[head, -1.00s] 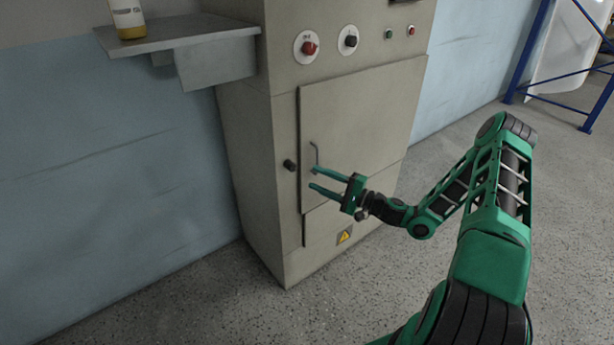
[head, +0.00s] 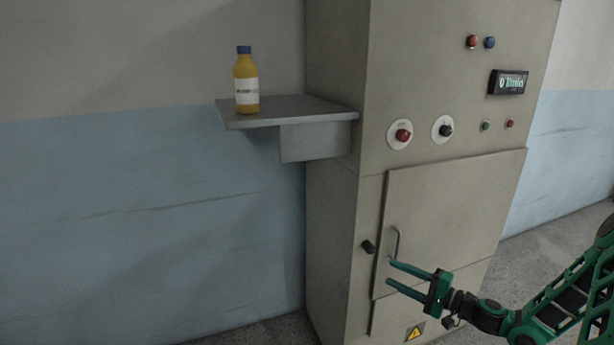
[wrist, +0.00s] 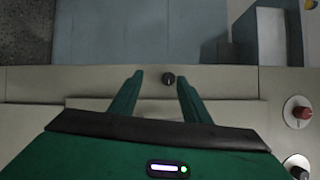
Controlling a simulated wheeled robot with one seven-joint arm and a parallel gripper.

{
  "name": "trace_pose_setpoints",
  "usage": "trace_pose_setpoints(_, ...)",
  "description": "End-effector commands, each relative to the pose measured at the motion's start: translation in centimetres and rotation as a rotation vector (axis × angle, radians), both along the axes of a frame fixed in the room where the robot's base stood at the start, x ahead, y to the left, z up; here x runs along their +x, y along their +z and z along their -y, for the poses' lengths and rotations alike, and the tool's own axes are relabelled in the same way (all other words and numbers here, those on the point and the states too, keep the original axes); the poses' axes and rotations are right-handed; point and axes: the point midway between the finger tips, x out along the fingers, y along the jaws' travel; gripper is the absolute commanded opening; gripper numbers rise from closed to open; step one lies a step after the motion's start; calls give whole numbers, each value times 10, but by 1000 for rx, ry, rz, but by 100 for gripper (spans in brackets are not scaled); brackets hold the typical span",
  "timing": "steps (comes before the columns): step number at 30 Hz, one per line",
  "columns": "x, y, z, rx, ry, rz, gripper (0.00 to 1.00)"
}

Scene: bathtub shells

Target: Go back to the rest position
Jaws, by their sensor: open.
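My gripper (head: 389,274) is open and empty, with its two green fingers apart. In the head view it is in front of the lower left part of the cabinet door (head: 455,205), close to the door handle (head: 396,243). I cannot tell whether a fingertip touches the handle. In the wrist view both fingers of my gripper (wrist: 158,85) show with nothing between them but a dark knob (wrist: 168,79) on the cabinet beyond. The door looks shut.
The grey cabinet (head: 337,230) has knobs, buttons and a small display (head: 508,82). A grey shelf (head: 300,110) juts out on its left and bears a yellow bottle (head: 246,85) with a blue cap. The blue and grey wall (head: 150,220) is bare on the left.

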Motion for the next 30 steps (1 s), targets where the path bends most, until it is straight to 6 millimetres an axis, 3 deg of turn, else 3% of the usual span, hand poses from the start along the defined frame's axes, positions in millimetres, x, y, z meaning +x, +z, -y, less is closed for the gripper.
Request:
trace_pose_setpoints(6, -33, -2, -26, -252, 198, -63, 43)
trace_pose_setpoints(13, -74, -4, -28, -504, 364, -151, 43)
trace_pose_setpoints(22, -129, 13, -2, -806, 499, -287, 43)
trace_pose_setpoints(30, -180, 49, 33, -1034, 544, -426, 43)
